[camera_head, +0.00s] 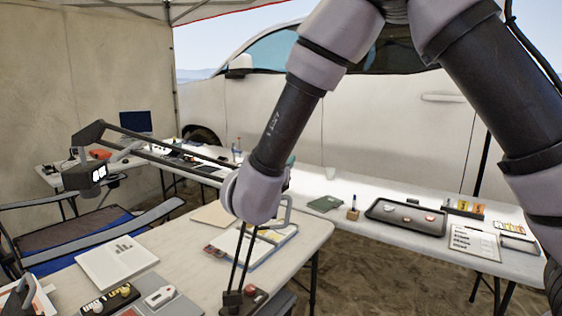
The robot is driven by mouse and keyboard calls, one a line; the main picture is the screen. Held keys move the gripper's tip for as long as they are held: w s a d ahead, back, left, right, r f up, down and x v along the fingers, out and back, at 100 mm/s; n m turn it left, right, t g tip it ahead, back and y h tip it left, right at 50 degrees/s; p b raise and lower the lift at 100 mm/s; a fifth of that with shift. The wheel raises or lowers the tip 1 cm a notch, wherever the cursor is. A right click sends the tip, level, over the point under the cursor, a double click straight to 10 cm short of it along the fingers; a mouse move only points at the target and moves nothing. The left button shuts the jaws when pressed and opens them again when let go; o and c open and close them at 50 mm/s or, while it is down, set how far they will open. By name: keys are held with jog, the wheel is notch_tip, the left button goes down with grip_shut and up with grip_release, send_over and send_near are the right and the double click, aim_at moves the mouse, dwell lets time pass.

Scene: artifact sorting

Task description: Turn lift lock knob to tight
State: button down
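A black jointed desk lamp stands at the front edge of the near table, with its base (234,299) low in the picture. A small red knob (250,291) sits on that base; I see no label on it. The lamp's thin double rods rise behind my wrist, and its long upper arm (165,152) reaches left to the lamp head (86,177), which has lit white panels. My arm comes down from the top, and its rounded grey wrist (255,196) covers the lamp's middle joint. My fingers are hidden, so their opening and any contact cannot be seen.
The near table (306,240) holds a clipboard (262,243), a white booklet (117,261) and small devices. A folding chair (85,240) stands at left. The long back table holds a dark tray (406,217) and papers. A white car (370,140) is behind it.

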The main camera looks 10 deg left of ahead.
jog(key=shift+r+h, duration=0.1)
jog(key=shift+h, duration=0.2)
jog(key=shift+c, duration=2.2)
grip_release()
jog(key=s, duration=1)
jog(key=shift+s+a, duration=0.3)
jog(key=shift+s, duration=0.05)
